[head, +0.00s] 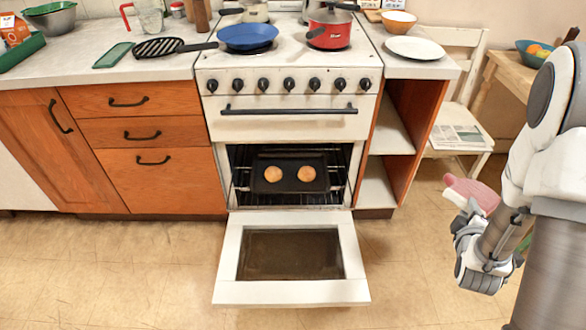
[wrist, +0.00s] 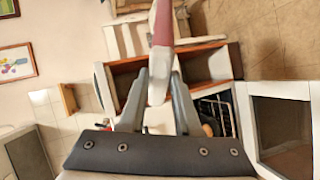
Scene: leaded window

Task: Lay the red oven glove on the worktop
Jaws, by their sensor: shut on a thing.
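The red oven glove (head: 472,190), pinkish-red with a pale part, is held in the air at the right of the head view. My gripper (head: 467,209) is shut on it, low in front of the chair and right of the shelf unit. In the wrist view the glove (wrist: 163,35) stands edge-on between the two fingers of my gripper (wrist: 160,86). The worktop (head: 65,72) runs left of the cooker. A narrow stretch of worktop (head: 440,70) lies right of the cooker. The glove touches neither.
The oven door (head: 290,290) hangs open into the floor space, with a tray (head: 289,187) of two round items inside. A white plate (head: 414,48) and an orange bowl (head: 398,20) take up much of the right worktop.

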